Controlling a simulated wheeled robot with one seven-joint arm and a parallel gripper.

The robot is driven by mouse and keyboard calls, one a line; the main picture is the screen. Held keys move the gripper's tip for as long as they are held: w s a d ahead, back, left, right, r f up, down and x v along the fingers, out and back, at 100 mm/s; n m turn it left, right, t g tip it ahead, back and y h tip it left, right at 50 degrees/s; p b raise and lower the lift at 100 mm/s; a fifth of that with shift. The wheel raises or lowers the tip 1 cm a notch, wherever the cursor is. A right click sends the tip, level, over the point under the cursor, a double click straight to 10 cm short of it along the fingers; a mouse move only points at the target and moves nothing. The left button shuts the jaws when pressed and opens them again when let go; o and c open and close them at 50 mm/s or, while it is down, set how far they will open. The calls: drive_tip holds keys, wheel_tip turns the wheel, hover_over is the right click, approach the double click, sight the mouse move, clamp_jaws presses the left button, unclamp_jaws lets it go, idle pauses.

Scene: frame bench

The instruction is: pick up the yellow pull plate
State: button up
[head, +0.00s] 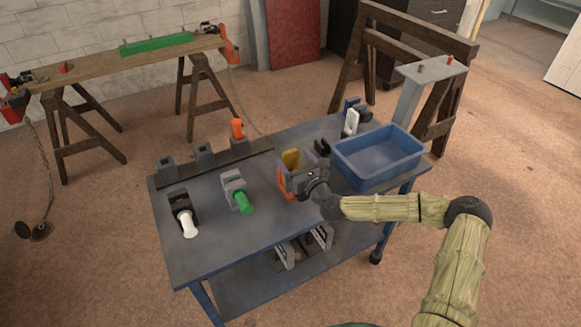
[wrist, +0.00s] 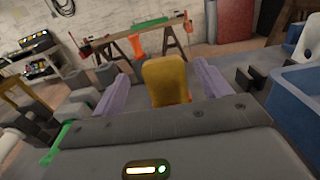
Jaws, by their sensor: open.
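The yellow pull plate (head: 291,159) stands upright on the blue bench, just beyond my gripper. It also shows in the wrist view (wrist: 167,80), centred between the two purple fingers. My gripper (wrist: 166,85) is open, with one finger on each side of the plate and a visible gap to each. In the head view my gripper (head: 298,172) hides the lower part of the plate. Some orange shows at the plate's foot in the wrist view, mostly hidden by the gripper body.
A blue bin (head: 378,155) stands on the bench to the right. A green-handled piece (head: 239,193) and a white-handled piece (head: 184,214) stand to the left. An orange-topped piece (head: 238,130) stands in the back row. Bare bench top lies at the front left.

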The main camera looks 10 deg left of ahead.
sight(292, 154)
drive_tip(key=shift+p+x, duration=0.4)
drive_tip(key=shift+x, duration=1.45)
drive_tip(key=shift+w+d, duration=0.1)
drive_tip(key=shift+d, duration=0.05)
drive_tip(key=shift+r, duration=0.1)
clamp_jaws()
